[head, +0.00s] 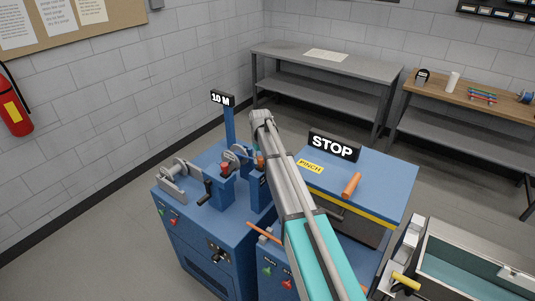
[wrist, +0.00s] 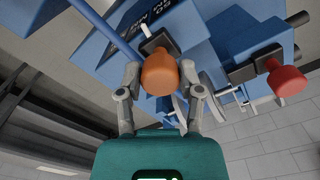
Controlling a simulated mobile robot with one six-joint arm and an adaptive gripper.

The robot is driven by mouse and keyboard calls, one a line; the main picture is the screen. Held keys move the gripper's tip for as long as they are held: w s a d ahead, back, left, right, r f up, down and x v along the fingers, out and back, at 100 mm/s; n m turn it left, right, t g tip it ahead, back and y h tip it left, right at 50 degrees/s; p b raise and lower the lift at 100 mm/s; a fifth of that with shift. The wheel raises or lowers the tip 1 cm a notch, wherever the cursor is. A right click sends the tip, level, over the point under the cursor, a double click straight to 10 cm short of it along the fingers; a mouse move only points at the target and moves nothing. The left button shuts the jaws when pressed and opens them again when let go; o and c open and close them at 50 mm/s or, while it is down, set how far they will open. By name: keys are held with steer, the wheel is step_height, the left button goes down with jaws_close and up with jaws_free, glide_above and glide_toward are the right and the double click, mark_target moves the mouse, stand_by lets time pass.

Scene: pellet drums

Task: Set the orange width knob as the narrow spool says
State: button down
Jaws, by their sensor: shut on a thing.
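In the wrist view, the orange width knob (wrist: 160,76) sits at the end of a dark shaft on a blue machine. The two fingers of my gripper (wrist: 160,90) are on either side of it, closed on it. White, upside-down, partly hidden lettering shows on a dark plate (wrist: 150,15) behind the knob. In the head view, my arm covers most of the gripper; a bit of orange (head: 260,161) shows beside it. A blue spool (head: 525,97) lies on the wooden bench at far right. I cannot tell whether it is the narrow one, and no writing on it is legible.
A red knob (wrist: 286,80) is right of the orange one in the wrist view. The blue machine (head: 195,225) carries a "10 M" sign (head: 222,98). A cabinet marked STOP (head: 333,147) and PINCH stands close right of my arm. A grey bench (head: 290,58) stands behind.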

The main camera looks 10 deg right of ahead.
steer(key=shift+s+a, duration=0.95)
steer(key=shift+s, duration=0.1)
steer(key=shift+c, duration=1.3)
jaws_free()
steer(key=shift+a, duration=0.1)
steer(key=shift+w+d, duration=0.15)
steer(key=shift+d, duration=0.05)
